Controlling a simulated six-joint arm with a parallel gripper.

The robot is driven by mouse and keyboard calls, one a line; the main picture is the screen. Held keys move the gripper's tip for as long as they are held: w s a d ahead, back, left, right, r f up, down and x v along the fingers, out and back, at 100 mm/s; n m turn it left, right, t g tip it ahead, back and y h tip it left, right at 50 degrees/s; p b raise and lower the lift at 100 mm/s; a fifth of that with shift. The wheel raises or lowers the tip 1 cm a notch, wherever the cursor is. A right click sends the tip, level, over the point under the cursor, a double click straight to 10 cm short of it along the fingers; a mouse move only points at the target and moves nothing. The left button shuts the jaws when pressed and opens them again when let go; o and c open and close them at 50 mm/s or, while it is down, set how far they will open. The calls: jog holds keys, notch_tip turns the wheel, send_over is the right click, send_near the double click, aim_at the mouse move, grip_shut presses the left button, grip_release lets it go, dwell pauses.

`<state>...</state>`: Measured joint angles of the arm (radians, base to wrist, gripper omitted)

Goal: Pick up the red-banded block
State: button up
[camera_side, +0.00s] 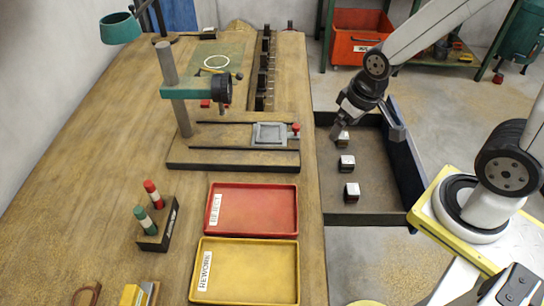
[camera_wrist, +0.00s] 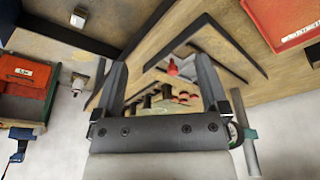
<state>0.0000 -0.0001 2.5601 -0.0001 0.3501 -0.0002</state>
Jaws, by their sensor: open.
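Three small blocks stand in a row in the dark tray (camera_side: 375,218) at the right of the bench: a far block (camera_side: 343,138), a middle block (camera_side: 346,162) and a near block (camera_side: 351,192). They show dark, pale and tan faces; I cannot tell which has a red band. My gripper (camera_side: 337,131) is by the far block, at the tray's far-left end, and partly covers it. Whether they touch is unclear.
The tray has raised walls. On the bench are a drill stand (camera_side: 180,92), a vise (camera_side: 268,133), a red REJECT tray (camera_side: 275,208), a yellow REWORK tray (camera_side: 270,268) and a holder (camera_side: 158,232) with red and green pieces. A red bin (camera_side: 358,38) stands behind.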

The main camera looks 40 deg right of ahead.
jog(key=shift+o, duration=0.4)
jog(key=m+g, duration=0.3)
jog(key=m, duration=0.6)
send_over(354, 189)
notch_tip(354, 189, down, 25)
jog(key=shift+f, duration=0.15)
jog(key=shift+f, duration=1.15)
jog(key=shift+f, duration=0.15)
